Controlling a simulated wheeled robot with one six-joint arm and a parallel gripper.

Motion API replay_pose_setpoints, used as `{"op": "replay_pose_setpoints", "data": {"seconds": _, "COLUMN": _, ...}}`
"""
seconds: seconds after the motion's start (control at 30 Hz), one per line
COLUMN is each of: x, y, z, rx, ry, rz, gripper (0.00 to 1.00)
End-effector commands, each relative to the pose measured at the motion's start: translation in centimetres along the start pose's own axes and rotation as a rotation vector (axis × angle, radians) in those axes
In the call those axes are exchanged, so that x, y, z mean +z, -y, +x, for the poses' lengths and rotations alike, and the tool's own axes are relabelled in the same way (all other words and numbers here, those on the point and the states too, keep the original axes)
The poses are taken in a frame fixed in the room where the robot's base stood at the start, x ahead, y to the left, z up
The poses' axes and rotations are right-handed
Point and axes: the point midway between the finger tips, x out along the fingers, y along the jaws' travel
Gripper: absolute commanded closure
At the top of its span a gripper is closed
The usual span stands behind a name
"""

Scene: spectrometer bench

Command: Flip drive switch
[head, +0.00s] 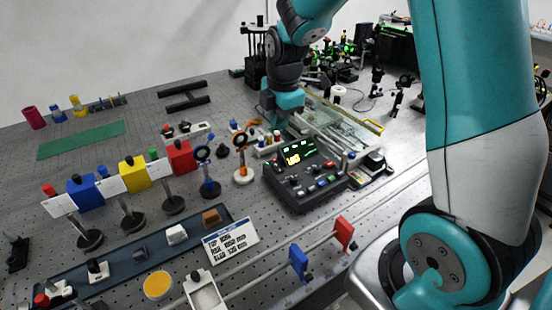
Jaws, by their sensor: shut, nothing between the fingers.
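A dark control box (306,178) stands right of the middle of the bench in the head view. It has a small lit screen (298,154) with yellow and green readouts, and several small red, blue and grey controls on its sloped face. I cannot tell which of these is the drive switch. My gripper (279,117) points down above and behind the box, near its back edge. It is shut and empty. Its fingertips are small and hard to make out, and I cannot see them touching any control.
Red, yellow and blue blocks on posts (133,174) and ring-shaped optic mounts (242,158) stand left of the box. A white label card (231,243) lies in front. A rail with blue and red plates (298,262) runs at the front. A glass-sided tray (340,122) sits behind right.

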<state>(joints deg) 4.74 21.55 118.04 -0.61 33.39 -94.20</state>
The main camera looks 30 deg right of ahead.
Motion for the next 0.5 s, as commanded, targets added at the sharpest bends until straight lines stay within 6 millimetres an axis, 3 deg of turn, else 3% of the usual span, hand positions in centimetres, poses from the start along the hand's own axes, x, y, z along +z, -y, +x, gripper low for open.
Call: {"op": "replay_pose_setpoints", "data": {"seconds": 0.5, "x": -0.1, "y": 0.2, "z": 9.9, "rx": -0.007, "ry": -0.001, "rz": 0.000, "gripper": 1.00}}
